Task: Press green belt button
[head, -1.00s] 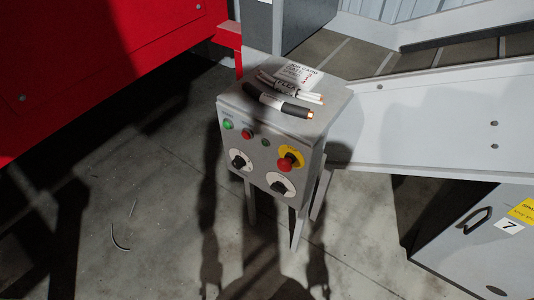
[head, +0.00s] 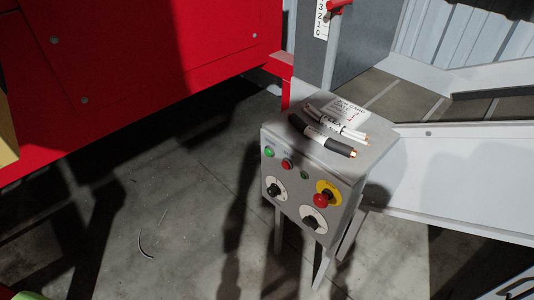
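The green belt button (head: 269,152) is a small round button at the upper left of the front face of a grey control box (head: 349,176). To its right are a red button (head: 287,164) and a small dark green one (head: 304,175). Below are two black rotary knobs on white discs, a left one (head: 274,189) and a right one (head: 313,222). A red mushroom button on a yellow plate (head: 324,195) is at the right. Neither of my grippers shows in the head view. Nothing covers the green button.
Cable pieces (head: 325,136) and a printed card (head: 347,110) lie on the box top. A red machine (head: 130,55) stands at the left and a grey conveyor side (head: 445,175) at the right. The concrete floor (head: 180,220) before the box holds only thin scraps.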

